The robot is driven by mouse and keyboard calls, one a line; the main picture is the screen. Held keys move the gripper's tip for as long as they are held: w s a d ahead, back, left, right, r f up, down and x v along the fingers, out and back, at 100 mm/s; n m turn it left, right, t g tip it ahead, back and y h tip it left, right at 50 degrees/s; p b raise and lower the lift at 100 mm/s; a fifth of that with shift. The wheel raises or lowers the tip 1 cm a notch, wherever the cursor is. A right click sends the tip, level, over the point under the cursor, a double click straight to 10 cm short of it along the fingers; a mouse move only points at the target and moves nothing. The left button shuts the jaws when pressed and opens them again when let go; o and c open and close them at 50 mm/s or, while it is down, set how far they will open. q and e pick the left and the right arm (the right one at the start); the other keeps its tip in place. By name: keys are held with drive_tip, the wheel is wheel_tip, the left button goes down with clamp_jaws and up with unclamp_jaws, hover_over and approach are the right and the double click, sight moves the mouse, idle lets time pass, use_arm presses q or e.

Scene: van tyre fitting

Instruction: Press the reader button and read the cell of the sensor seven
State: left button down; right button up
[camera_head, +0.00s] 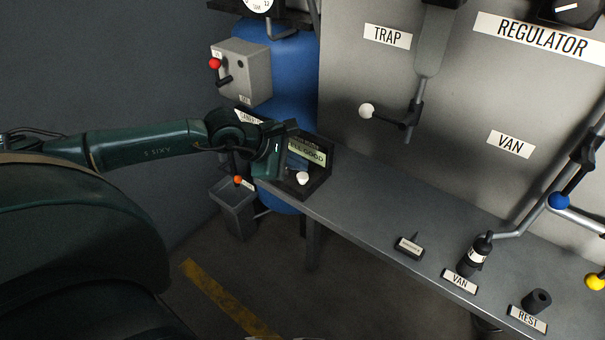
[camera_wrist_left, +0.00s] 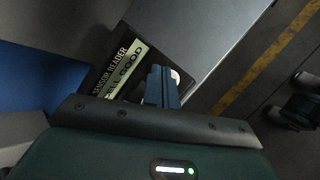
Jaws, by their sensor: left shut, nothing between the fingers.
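The sensor reader (camera_head: 317,180) is a black box at the left end of the grey bench. Its lit display (camera_head: 307,152) ends in "GOOD"; in the left wrist view the display (camera_wrist_left: 126,68) reads "CELL GOOD", its first letter partly cut off. The white button (camera_head: 303,178) sits low on the reader's front. My left gripper (camera_head: 292,169) is shut and empty, right at the reader. In the left wrist view its fingers (camera_wrist_left: 163,86) partly cover the button (camera_wrist_left: 175,76); I cannot tell whether they touch it. No sensor marked seven is legible. My right gripper is not in view.
A small black labelled piece (camera_head: 410,246), a black bottle-like tool (camera_head: 480,252) and a black cylinder (camera_head: 537,300) stand along the bench. A grey box with a red knob (camera_head: 243,70) and a blue tank (camera_head: 293,80) are behind my left arm.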

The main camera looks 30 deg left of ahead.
sight(298, 177)
use_arm(q)
drive_tip(key=shift+r+p, duration=1.25)
drive_tip(key=shift+r, duration=1.3)
